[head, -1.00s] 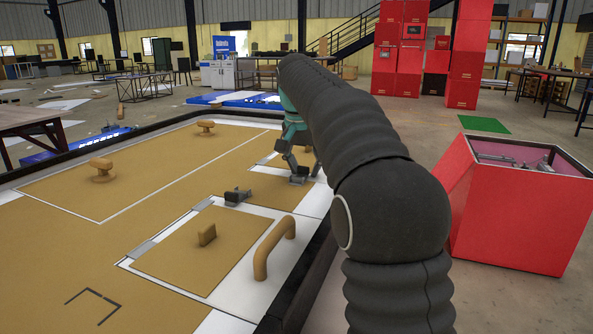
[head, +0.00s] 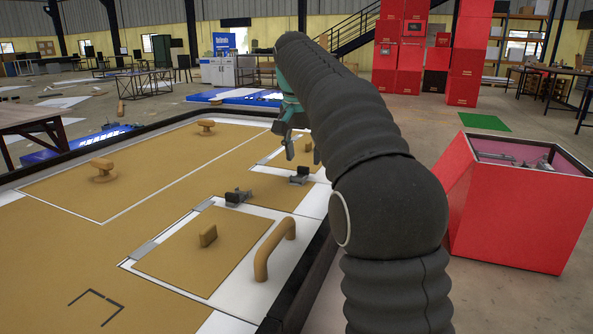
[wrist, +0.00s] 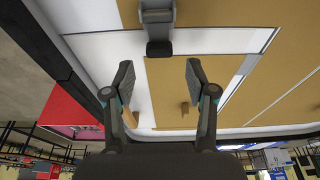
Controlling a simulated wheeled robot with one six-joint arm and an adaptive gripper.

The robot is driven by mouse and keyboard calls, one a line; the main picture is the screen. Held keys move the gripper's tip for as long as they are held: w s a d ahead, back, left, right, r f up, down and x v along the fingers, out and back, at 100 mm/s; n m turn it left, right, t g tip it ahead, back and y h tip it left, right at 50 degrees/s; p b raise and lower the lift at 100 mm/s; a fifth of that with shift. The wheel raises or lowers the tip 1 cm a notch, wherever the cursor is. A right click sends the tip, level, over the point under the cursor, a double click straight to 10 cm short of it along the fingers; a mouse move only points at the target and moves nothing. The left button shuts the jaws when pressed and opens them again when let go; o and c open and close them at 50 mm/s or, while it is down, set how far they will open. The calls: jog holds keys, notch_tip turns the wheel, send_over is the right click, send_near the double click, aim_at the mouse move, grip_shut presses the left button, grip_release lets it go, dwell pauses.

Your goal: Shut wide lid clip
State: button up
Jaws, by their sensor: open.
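My gripper (head: 303,154) is open and empty, raised above the far right part of the board. A dark grey clip (head: 300,176) sits on the board just below and in front of it. A second clip (head: 237,197) sits nearer, at the back edge of a tan lid panel (head: 195,260). In the wrist view my gripper (wrist: 158,80) has its fingers wide apart, and one clip (wrist: 158,28) shows at the top middle, beyond the fingertips and apart from them. I cannot tell from the frames whether either clip is fully shut.
An arched handle (head: 274,248) and a small upright grip (head: 208,236) stand on the near right of the board. Two knobs (head: 102,170) (head: 206,127) stand on the large panel to the left. A red bin (head: 520,205) stands right of the board's dark rim.

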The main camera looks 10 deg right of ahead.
aim_at(301, 176)
jog(key=shift+v, duration=2)
